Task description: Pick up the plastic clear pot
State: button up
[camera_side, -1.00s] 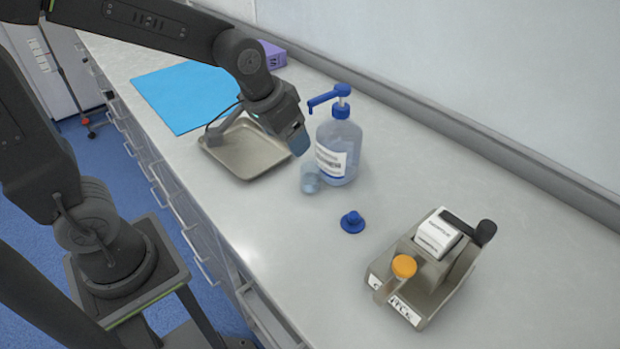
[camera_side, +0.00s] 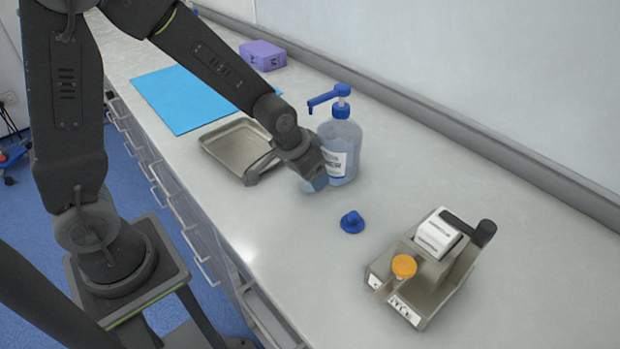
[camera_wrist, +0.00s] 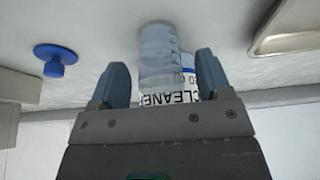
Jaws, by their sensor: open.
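The clear plastic pot (camera_wrist: 158,50) shows in the wrist view between and just beyond the two fingertips of my open gripper (camera_wrist: 160,78). In the side view my gripper (camera_side: 315,182) is low over the counter and hides most of the pot, so I cannot tell if a finger touches it. The blue lid (camera_wrist: 55,60) lies apart from the pot; in the side view it sits on the counter (camera_side: 352,222) to the lower right of my gripper.
A cleaner bottle (camera_side: 340,140) with a blue pump stands close behind my gripper. A metal tray (camera_side: 238,150) lies to the left, with a blue mat (camera_side: 185,95) and a purple box (camera_side: 262,55) beyond. A metal holder with an orange-capped item (camera_side: 404,266) stands at lower right.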

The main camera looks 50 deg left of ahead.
jog(key=shift+x, duration=0.9)
jog(key=shift+r, duration=0.1)
jog(key=c, duration=1.1)
jog(key=shift+r, duration=0.2)
